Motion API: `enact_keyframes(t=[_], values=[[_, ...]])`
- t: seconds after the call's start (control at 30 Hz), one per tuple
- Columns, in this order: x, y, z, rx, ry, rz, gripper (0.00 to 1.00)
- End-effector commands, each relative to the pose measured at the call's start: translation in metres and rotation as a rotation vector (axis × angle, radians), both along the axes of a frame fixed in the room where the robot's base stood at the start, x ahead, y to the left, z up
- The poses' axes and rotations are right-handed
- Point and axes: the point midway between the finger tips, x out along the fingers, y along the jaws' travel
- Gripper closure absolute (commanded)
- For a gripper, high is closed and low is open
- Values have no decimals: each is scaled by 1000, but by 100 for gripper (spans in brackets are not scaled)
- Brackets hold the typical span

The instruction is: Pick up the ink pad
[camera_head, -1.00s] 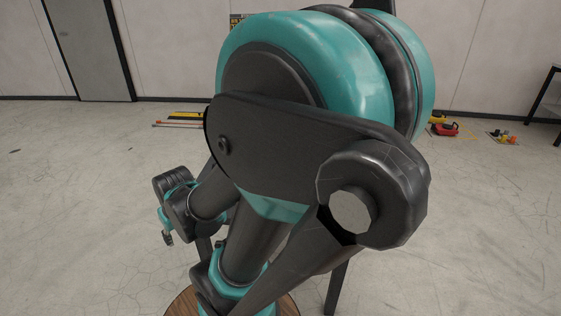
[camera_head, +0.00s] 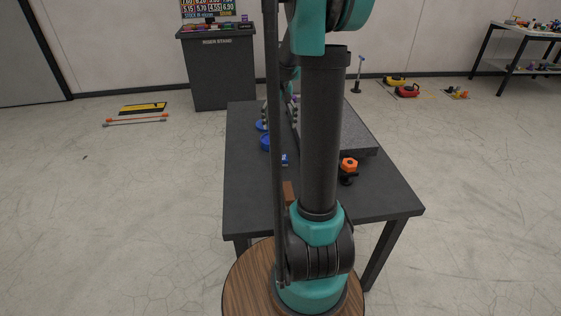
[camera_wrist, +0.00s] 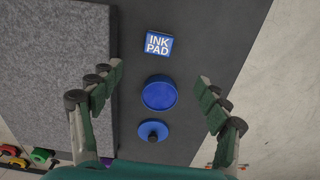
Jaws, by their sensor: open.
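A small blue card or block with white "INK PAD" lettering (camera_wrist: 158,45) lies on the dark table, upper middle of the wrist view. Just below it is a round, shallow blue dish (camera_wrist: 160,92). Nearer still is a blue disc with a black knob (camera_wrist: 153,132). They are apart from each other. In the head view the two round blue pieces (camera_head: 265,142) and the label (camera_head: 284,160) show left of my arm. My gripper (camera_wrist: 158,82) is open and empty, its fingers on either side of the round dish in the picture.
A grey granite slab (camera_wrist: 55,75) fills the left of the wrist view, beside the left finger. The dark table (camera_head: 245,190) also bears an orange-topped black knob (camera_head: 348,165). A dark stand (camera_head: 219,70) stands behind. Open floor lies to the right.

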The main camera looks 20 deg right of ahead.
Motion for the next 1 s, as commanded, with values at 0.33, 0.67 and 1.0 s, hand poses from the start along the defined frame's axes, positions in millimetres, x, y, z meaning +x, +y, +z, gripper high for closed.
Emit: enact_keyframes(t=[0.33, 0.67, 1.0], values=[[0, 0, -68, 0, -1, 1, 24], [-1, 0, -110, 0, -1, 1, 24], [-1, -4, -146, 0, -1, 0, 24]])
